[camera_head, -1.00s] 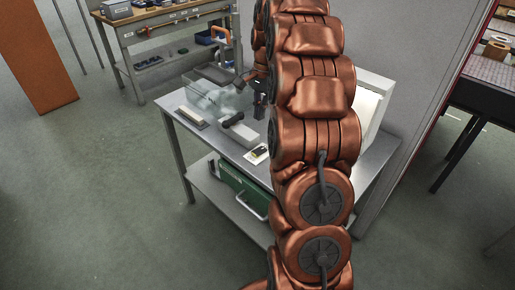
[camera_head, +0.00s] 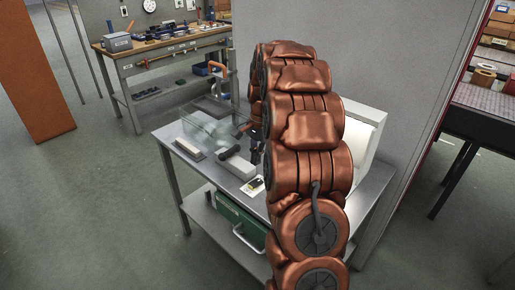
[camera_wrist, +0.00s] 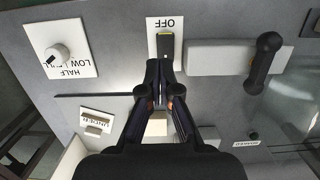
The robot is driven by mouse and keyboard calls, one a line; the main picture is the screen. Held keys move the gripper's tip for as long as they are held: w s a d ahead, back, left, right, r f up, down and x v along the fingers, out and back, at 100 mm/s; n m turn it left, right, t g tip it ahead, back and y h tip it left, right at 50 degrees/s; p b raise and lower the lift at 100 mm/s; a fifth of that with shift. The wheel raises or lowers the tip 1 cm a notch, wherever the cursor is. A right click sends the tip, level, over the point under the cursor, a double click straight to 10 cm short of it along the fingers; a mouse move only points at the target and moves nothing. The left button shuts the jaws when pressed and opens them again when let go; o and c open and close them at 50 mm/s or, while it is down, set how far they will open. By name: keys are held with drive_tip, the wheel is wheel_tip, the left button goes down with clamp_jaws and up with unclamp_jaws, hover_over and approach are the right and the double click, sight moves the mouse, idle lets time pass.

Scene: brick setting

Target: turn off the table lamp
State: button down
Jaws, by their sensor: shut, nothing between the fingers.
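In the wrist view, a white plate marked OFF (camera_wrist: 154,27) carries a small black and yellow switch (camera_wrist: 165,45). My gripper (camera_wrist: 160,72) is shut and empty, its fingertips just below the switch in the picture; I cannot tell if they touch it. In the head view my gripper (camera_head: 255,150) is small and partly hidden by my arm, low over the grey table (camera_head: 180,172). A white plate with a black and yellow piece (camera_head: 252,187) lies on the table's near side. A white box with a bright face (camera_head: 365,128), possibly the lamp, stands partly behind my arm.
A pale block (camera_head: 236,167) with a black handle lies beside the plate; the wrist view shows it right of the switch. A knob plate (camera_wrist: 60,48) marked LOW, HALF and FULL is at left. A clear box (camera_head: 207,128) and a green case (camera_head: 240,217) are near.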

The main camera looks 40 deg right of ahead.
sight(255, 185)
drive_tip(key=f, duration=0.3)
drive_tip(key=a+f+p, duration=0.1)
drive_tip(key=f, duration=0.2)
drive_tip(key=f+p, duration=0.1)
drive_tip(key=f, duration=0.2)
drive_tip(key=shift+s+a, duration=0.1)
drive_tip(key=shift+a, duration=0.1)
drive_tip(key=shift+f, duration=0.15)
drive_tip(key=shift+a+f+h+b, duration=0.3)
drive_tip(key=shift+f+h+b, duration=0.2)
drive_tip(key=shift+b, duration=0.2)
drive_tip(key=shift+r, duration=0.25)
drive_tip(key=shift+d, duration=0.1)
drive_tip(key=shift+d+r, duration=0.35)
drive_tip(key=shift+d, duration=0.35)
